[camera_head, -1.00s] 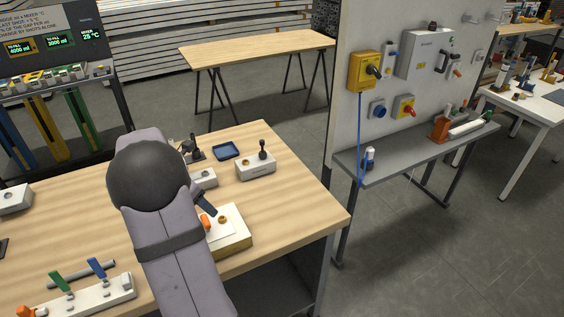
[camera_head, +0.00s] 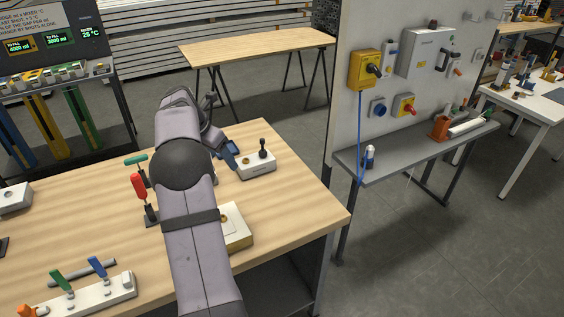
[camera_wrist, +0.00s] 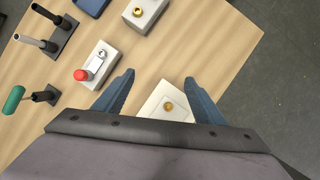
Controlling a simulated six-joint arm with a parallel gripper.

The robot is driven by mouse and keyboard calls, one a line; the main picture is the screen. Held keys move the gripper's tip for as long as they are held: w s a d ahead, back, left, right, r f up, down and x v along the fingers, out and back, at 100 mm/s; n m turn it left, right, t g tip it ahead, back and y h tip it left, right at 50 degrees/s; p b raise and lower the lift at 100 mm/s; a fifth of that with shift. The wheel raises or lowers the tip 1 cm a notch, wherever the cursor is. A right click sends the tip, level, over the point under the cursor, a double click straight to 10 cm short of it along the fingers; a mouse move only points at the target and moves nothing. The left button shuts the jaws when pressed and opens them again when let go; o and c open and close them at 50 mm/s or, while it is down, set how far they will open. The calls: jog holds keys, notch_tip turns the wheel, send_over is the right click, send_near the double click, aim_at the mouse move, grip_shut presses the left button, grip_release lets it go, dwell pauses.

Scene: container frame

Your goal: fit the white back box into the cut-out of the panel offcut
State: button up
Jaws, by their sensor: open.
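The panel offcut (camera_head: 239,240) looks like a block with a white top and a yellowish-brown side, near the front right table edge in the head view. A white square piece with a brass knob (camera_wrist: 168,106) shows on top of it in the wrist view. I take this piece for the white back box; I cannot tell how it sits relative to the cut-out. My gripper (camera_wrist: 158,80) is open, its blue fingers spread to either side of the white piece in that view, with nothing seen held.
A grey box with a red button (camera_wrist: 86,74) stands near the left finger. A box with a black lever (camera_head: 257,166), a blue tray (camera_wrist: 92,5) and upright clamps with red and green handles (camera_head: 140,187) stand around. A lever strip (camera_head: 85,297) lies front left.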

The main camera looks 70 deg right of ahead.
jog(key=s+d+f+m, duration=0.1)
jog(key=s+d, duration=0.2)
jog(key=s, duration=0.5)
jog(key=s+d+f+m+g, duration=0.1)
jog(key=s+d, duration=0.3)
jog(key=s, duration=0.5)
jog(key=shift+f+m+g+y, duration=0.3)
jog(key=shift+f+m+y, duration=0.1)
jog(key=shift+f+m, duration=0.4)
jog(key=shift+s+d+r, duration=0.1)
notch_tip(320, 180, up, 6)
jog(key=p, duration=0.7)
jog(key=shift+p, duration=0.3)
